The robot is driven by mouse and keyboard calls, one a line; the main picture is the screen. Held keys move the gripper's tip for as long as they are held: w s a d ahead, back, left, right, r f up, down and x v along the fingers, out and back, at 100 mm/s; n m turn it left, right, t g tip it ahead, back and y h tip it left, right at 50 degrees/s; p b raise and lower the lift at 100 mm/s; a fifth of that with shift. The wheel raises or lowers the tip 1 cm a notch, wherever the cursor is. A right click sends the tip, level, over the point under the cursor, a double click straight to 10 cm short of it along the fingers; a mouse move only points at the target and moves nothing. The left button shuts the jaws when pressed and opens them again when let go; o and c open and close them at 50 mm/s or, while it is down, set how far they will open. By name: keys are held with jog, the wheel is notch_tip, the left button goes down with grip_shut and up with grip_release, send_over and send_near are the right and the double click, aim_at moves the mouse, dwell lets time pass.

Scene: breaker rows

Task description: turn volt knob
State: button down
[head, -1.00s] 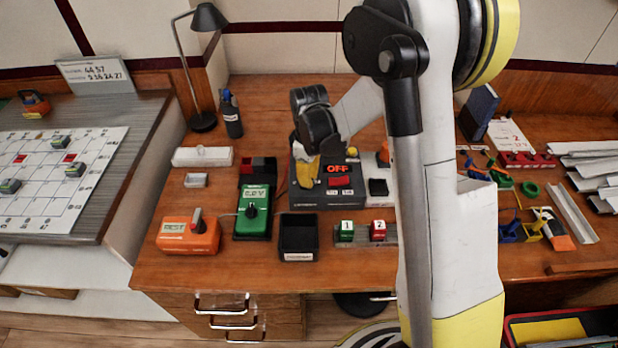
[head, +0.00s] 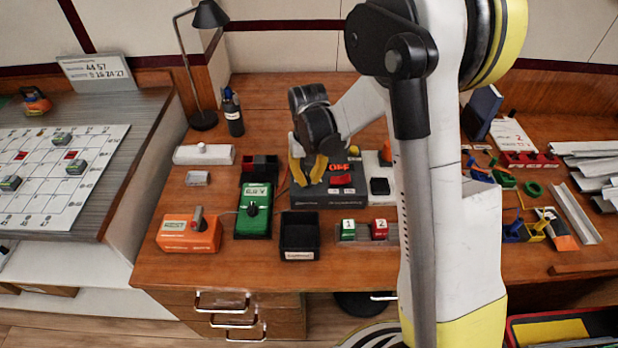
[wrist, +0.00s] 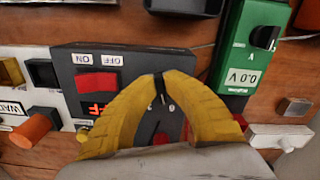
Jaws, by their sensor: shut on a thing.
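A dark grey supply box (head: 341,196) with a lit OFF display and a red switch sits at the middle of the desk; it also shows in the wrist view (wrist: 85,62). My yellow-fingered gripper (head: 306,182) is at the left part of its top. In the wrist view my gripper (wrist: 161,88) has its fingertips drawn together on a small black knob (wrist: 158,86) on the box. The fingers partly cover the dial markings around it. The green meter (head: 253,222) stands just left of the box; in the wrist view it reads 0.0 V.
An orange TEST box (head: 188,236), an open black tray (head: 299,240) and blocks marked 1 and 2 (head: 348,230) lie in front. A white module with an orange knob (wrist: 35,130) adjoins the box. A lamp (head: 204,118) stands at the back left.

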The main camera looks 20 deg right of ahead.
jog(key=m, duration=0.4)
jog(key=shift+a, duration=0.15)
jog(key=shift+w+a+m, duration=0.1)
jog(key=shift+a+m, duration=0.05)
jog(key=shift+m, duration=1.65)
jog(key=c, duration=1.5)
grip_release()
notch_tip(320, 180, up, 12)
